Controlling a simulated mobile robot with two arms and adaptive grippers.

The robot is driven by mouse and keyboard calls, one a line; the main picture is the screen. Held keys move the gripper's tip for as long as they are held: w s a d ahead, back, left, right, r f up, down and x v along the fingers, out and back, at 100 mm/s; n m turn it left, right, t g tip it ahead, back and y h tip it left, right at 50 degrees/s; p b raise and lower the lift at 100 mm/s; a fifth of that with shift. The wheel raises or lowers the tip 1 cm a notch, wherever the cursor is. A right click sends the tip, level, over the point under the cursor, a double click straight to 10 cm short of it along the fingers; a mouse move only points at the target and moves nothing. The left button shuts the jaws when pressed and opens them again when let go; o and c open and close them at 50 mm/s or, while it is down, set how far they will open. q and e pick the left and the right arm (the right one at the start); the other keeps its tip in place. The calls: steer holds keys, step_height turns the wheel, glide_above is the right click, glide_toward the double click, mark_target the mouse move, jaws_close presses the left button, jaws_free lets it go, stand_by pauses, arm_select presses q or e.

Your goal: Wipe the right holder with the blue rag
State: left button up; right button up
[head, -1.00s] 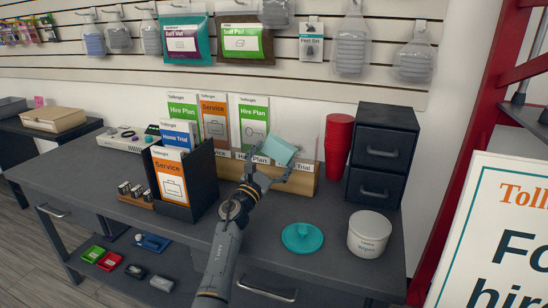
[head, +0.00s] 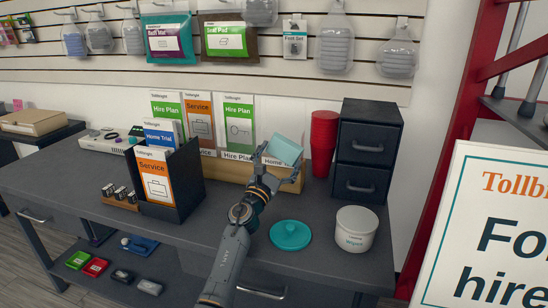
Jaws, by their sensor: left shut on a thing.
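My left gripper (head: 281,174) is shut on the light blue rag (head: 286,149). It holds the rag at the right end of the wooden leaflet holder (head: 231,171), in front of its rightmost clear pocket. I cannot tell whether the rag touches the holder. This holder has leaflets marked Hire Plan and Service in its other pockets, and the rag and fingers partly hide its right end. A black holder (head: 187,192) with Home Trial and Service leaflets stands to the left. My right gripper is not in view.
Red stacked cups (head: 323,143) and a black drawer unit (head: 366,150) stand close to the right of the wooden holder. A teal lid (head: 291,235) and a white tub (head: 356,230) sit at the front right. The counter (head: 75,178) is clear at the left front.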

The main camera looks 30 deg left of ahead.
mark_target(267, 152)
arm_select(q)
steer(key=shift+d, duration=0.15)
steer(key=shift+w+d, duration=0.2)
steer(key=shift+d, duration=0.45)
steer(key=shift+w+d, duration=0.15)
steer(key=shift+d, duration=0.8)
steer(key=shift+a+b, duration=0.3)
steer(key=shift+a, duration=0.25)
steer(key=shift+s+a, duration=0.2)
steer(key=shift+a, duration=0.55)
steer(key=shift+s+a, duration=0.15)
steer(key=shift+a, duration=0.3)
steer(key=shift+s+a+b, duration=0.1)
steer(key=shift+a+b, duration=0.25)
steer(key=shift+a, duration=0.15)
steer(key=shift+s+a, duration=0.15)
steer(key=shift+a, duration=0.35)
steer(key=shift+s+a, duration=0.15)
steer(key=shift+a, duration=0.35)
steer(key=shift+s+a+b, duration=0.15)
steer(key=shift+a+b, duration=0.45)
steer(key=shift+a, duration=0.15)
steer(key=shift+s+a+b, duration=0.15)
steer(key=shift+a+b, duration=0.15)
steer(key=shift+a, duration=0.55)
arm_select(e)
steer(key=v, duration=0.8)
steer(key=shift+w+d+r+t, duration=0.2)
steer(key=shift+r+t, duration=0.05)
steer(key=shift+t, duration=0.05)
